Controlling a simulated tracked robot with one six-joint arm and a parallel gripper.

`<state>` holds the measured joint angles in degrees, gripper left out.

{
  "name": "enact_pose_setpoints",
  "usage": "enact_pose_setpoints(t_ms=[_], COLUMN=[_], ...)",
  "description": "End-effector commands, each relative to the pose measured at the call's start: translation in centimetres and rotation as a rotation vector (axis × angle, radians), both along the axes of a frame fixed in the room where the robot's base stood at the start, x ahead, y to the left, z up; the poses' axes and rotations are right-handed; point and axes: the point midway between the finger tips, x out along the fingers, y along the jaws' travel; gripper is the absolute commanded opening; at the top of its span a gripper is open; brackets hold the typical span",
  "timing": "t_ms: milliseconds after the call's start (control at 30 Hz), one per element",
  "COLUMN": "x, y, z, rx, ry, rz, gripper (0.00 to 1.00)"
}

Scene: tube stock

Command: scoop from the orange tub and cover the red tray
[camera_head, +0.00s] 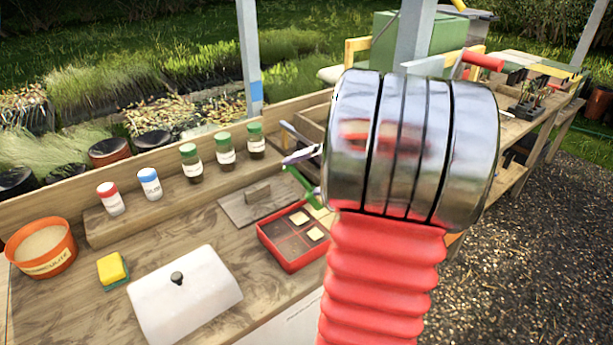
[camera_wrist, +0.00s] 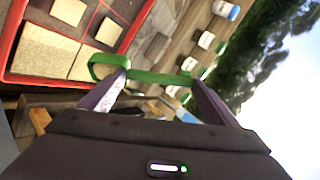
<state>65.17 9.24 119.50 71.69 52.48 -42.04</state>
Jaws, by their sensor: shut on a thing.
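The orange tub (camera_head: 42,262) stands at the left of the bench in the head view, with pale tan grains inside. The red tray (camera_head: 293,264) lies on the bench near my arm, partly hidden by it. Its red rim (camera_wrist: 118,50) also shows in the wrist view. Several tray compartments hold flat tan patches, while others look dark brown. My gripper (camera_wrist: 156,76) has purple fingers and is shut on a green scoop (camera_wrist: 150,77). The scoop's rounded end is near the tray's edge in the wrist view.
A white lidded box (camera_head: 190,305) and a yellow-green sponge (camera_head: 112,270) lie between tub and tray. A grey plate with a wooden handle (camera_head: 257,193) is behind the tray. Several small jars (camera_head: 191,163) stand on a wooden ledge at the back.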

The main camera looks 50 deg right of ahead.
Motion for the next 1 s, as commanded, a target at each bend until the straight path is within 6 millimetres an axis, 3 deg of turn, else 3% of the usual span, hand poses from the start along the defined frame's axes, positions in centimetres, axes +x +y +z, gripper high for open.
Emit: enact_pose_setpoints(t_ms=[1000], x=[0.7], y=[3.2], z=[0.0], rx=[-0.001], ry=[0.000], rz=[0.001], gripper=[0.66])
